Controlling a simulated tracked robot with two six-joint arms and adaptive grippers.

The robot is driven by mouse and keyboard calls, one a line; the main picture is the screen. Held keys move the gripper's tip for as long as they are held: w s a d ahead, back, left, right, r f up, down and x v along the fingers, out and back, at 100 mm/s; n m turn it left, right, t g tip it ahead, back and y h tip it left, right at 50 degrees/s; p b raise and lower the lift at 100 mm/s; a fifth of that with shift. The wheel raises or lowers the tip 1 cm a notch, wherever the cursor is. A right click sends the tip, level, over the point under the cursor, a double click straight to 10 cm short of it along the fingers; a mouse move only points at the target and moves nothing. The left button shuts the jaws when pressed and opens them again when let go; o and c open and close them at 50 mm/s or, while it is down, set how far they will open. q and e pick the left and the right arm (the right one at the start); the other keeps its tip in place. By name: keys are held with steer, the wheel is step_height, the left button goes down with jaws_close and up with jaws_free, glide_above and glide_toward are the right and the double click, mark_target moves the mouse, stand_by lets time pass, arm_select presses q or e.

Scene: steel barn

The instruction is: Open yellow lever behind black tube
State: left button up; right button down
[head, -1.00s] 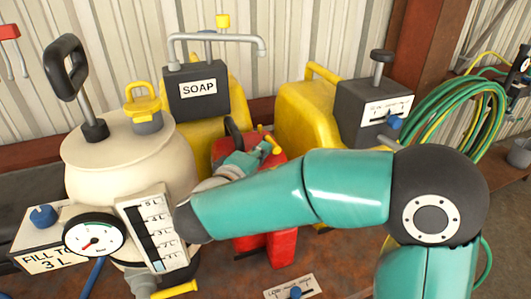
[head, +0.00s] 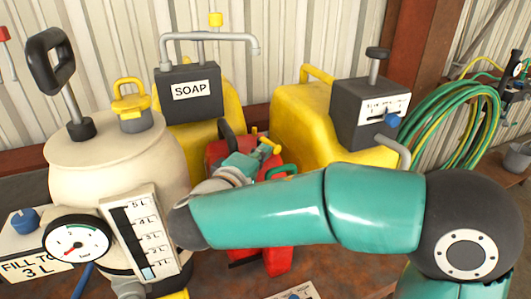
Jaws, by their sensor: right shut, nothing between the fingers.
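A black curved tube or handle (head: 226,132) rises from the red container (head: 268,259) in the middle. A small yellow piece (head: 268,144) shows just right of and behind it; I cannot tell surely whether it is the lever. My right gripper (head: 258,156) is shut and empty over the red container, close to the yellow piece; contact cannot be told. My right arm hides much of the container. Another yellow part (head: 175,295) is cut off at the bottom edge, under the cream tank (head: 115,165). My left gripper is out of view.
The cream tank with a dial gauge (head: 78,246) and level scale stands left. A yellow SOAP can (head: 188,91) with a grey pipe stands behind. A yellow can with a black box (head: 370,112) and a coiled green hose (head: 450,125) are right.

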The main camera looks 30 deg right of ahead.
steer(key=v, duration=1.1)
steer(key=shift+s+a, duration=0.2)
